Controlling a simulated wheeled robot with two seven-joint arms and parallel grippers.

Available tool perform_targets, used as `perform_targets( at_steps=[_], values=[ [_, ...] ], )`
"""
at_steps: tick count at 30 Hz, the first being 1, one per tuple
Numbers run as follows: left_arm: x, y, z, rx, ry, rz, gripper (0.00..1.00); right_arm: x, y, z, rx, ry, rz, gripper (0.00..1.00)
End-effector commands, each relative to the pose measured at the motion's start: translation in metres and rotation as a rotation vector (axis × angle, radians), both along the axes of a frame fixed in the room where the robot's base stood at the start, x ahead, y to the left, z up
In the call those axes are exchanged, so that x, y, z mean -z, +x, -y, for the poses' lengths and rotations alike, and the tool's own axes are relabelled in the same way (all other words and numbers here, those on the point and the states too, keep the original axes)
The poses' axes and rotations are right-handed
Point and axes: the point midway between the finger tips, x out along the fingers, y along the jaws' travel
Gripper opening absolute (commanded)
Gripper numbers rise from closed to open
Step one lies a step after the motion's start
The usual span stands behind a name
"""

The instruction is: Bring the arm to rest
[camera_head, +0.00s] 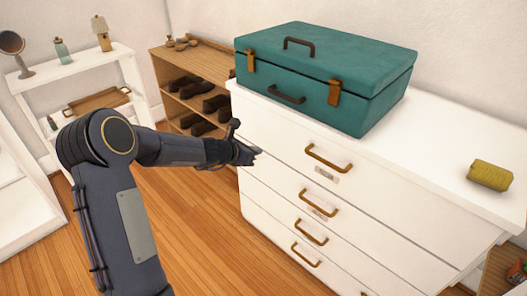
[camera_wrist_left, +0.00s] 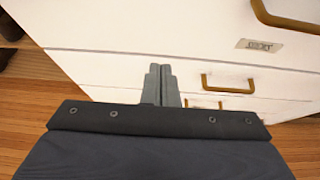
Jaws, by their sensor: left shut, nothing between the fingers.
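My left arm (camera_head: 120,200) comes in from the lower left and bends at the elbow toward the white dresser (camera_head: 285,150). My left gripper (camera_head: 254,155) is in front of the dresser's upper left drawer fronts, left of the brass handles. In the left wrist view the gripper's two fingers (camera_wrist_left: 161,84) are together with nothing between them, and drawer fronts lie beyond. I cannot tell the exact gap between the fingertips and the dresser. The dresser drawers look closed. My right gripper is not in view.
A teal case (camera_head: 320,75) and a yellow-green roll (camera_head: 490,175) are on the dresser top. A wooden shoe shelf (camera_head: 170,70) stands at the back. A white shelf (camera_head: 90,75) with bottles and a mirror is at the left. Wooden floor (camera_head: 200,230) lies open before the dresser.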

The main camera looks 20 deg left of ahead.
Motion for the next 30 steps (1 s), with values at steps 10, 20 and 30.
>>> perform_targets(
  at_steps=[10, 20, 30],
  values=[
    [-0.012, -0.019, -0.008, 0.003, 0.003, 0.000, 0.00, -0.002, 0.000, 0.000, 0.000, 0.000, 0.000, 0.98],
    [-0.136, -0.096, 0.044, 0.448, 0.438, 0.252, 0.00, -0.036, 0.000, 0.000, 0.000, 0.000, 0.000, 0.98],
    [-0.215, -0.301, 0.093, 1.285, 1.267, 0.605, 0.00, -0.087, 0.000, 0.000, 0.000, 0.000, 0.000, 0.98]
  ],
)
